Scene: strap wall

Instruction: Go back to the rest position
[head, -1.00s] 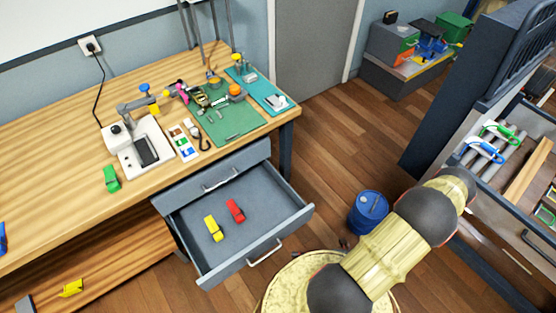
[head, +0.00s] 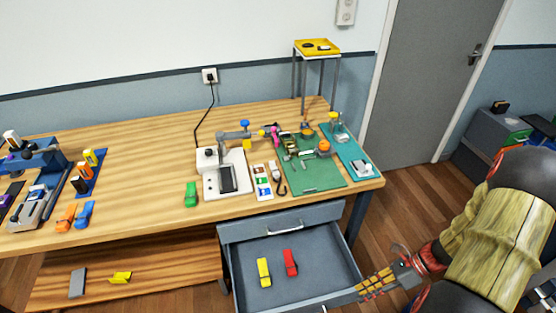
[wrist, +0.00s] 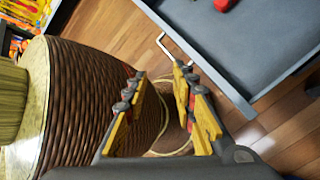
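My gripper (head: 372,286) is beside the right front part of the open drawer in the head view, low in the picture. The grey drawer (head: 318,270) is pulled out from under the workbench. A yellow clip-like piece (head: 263,272) and a red one (head: 289,262) lie in it. The drawer (wrist: 240,50) and part of the red piece (wrist: 224,4) also show in the wrist view, beyond the fingers.
The wooden workbench (head: 130,222) carries a white device (head: 222,180), a green mat (head: 318,178) and, at left, a blue vise-like tool (head: 30,160). A small yellow-topped stand (head: 318,47) is behind. A grey door (head: 425,80) stands at the right. Wooden floor is open right of the drawer.

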